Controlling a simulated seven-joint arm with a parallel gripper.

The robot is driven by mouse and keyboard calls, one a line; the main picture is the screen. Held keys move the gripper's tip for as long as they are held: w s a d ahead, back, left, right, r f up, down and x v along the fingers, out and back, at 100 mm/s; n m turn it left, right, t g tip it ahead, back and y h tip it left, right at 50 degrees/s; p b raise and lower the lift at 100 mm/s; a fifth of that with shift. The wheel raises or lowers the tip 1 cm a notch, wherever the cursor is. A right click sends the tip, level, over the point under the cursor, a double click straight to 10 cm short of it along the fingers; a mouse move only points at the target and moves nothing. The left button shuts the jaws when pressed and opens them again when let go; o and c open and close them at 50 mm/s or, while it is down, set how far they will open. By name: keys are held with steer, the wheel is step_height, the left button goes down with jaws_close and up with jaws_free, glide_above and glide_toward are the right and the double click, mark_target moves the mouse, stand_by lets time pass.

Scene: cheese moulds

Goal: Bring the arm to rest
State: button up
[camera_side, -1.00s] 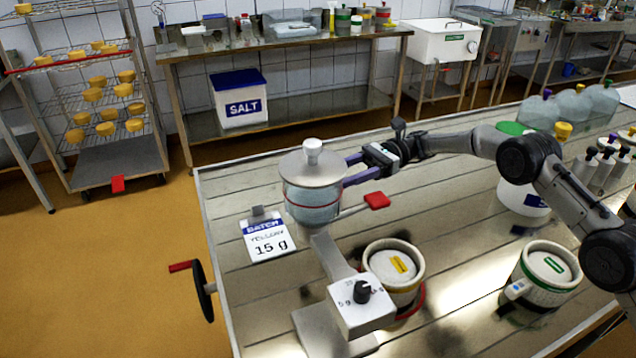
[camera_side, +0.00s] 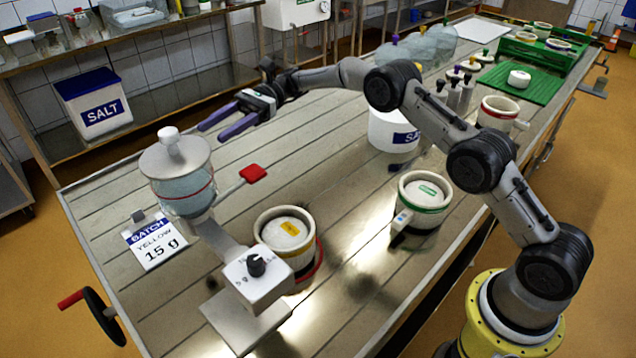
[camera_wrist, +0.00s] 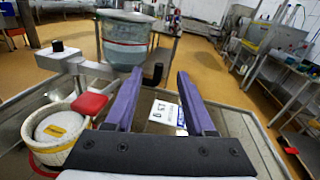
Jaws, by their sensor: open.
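My gripper (camera_side: 222,125) has two long purple fingers, spread apart with nothing between them. In the side view it hangs above the slatted table (camera_side: 323,118), behind and to the right of the lidded dispenser (camera_side: 184,193), apart from it. In the wrist view the fingers (camera_wrist: 153,88) point past the dispenser (camera_wrist: 126,50) and its red-tipped lever (camera_wrist: 84,105). My arm reaches in from the right, its base at the lower right of the side view.
A yellow-marked mould (camera_side: 287,231) stands by the dispenser's dial box (camera_side: 259,281). A green-banded mould (camera_side: 420,203) and a white tub (camera_side: 390,132) stand below my arm.

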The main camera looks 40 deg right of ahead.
steer(key=s+r+n+t+h, duration=0.1)
steer(key=s+r+n+h, duration=0.25)
steer(key=s+r, duration=1.25)
steer(key=s+d+r+n+t+h, duration=0.25)
steer(key=s+h, duration=0.25)
steer(key=s, duration=0.7)
steer(key=s+d+f+n+t+h, duration=0.5)
steer(key=s+d+f+n+h, duration=0.4)
steer(key=s+d+f, duration=0.4)
step_height(320, 180, down, 4)
steer(key=d, duration=0.2)
steer(key=shift+d, duration=0.35)
steer(key=shift+r, duration=0.15)
